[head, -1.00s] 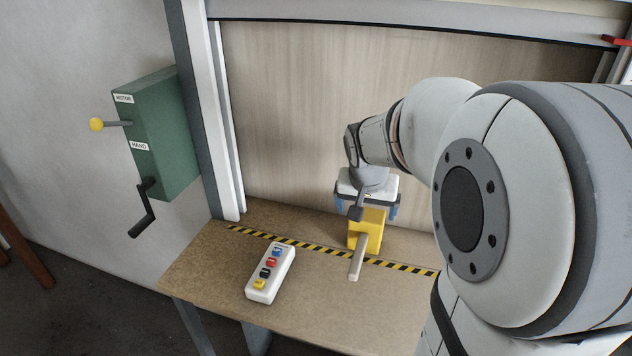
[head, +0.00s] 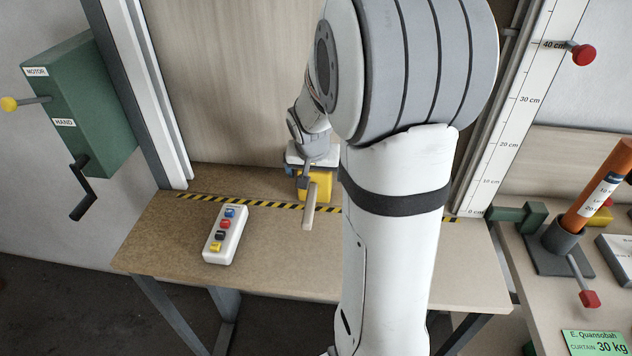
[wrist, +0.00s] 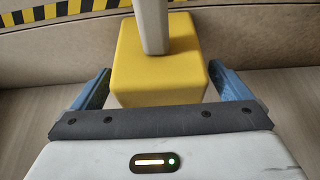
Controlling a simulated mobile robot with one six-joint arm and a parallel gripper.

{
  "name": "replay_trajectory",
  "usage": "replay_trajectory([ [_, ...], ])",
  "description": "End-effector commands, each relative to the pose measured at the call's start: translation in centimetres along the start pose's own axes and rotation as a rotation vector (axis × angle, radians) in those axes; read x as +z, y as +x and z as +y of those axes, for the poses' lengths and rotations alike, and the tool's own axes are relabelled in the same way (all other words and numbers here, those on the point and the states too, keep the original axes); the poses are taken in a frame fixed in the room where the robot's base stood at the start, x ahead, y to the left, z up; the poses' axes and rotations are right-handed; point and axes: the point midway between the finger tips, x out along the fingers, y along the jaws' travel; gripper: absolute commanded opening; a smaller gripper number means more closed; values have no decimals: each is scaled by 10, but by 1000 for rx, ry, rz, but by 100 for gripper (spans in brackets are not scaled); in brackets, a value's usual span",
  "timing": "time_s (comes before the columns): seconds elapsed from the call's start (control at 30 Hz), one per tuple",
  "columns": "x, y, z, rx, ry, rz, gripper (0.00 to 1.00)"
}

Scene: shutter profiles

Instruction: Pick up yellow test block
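The yellow test block (head: 322,186) stands on the brown table (head: 270,265), at its back by the black-yellow striped line. A pale bar (head: 309,208) sticks out from the block toward the table's front. My gripper (head: 313,172) is above and behind the block, partly hidden by my arm. In the wrist view the block (wrist: 160,75) sits between the two blue fingers of my gripper (wrist: 160,70). The fingers are spread wide, one near each side of the block. Slim gaps seem to show; contact cannot be told for certain.
A white control box (head: 226,236) with several coloured buttons lies on the table to the left. A green motor/hand box (head: 80,105) hangs on the left wall. A shutter panel (head: 220,80) rises behind. A side bench at right holds an orange tube (head: 600,185).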

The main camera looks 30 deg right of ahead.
Motion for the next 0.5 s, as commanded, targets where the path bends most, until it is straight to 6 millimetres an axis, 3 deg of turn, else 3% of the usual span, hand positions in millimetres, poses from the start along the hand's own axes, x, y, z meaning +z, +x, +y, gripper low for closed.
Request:
replay_trajectory([
  [0.5, 0, 0, 0, 0, 1, 0, 55],
])
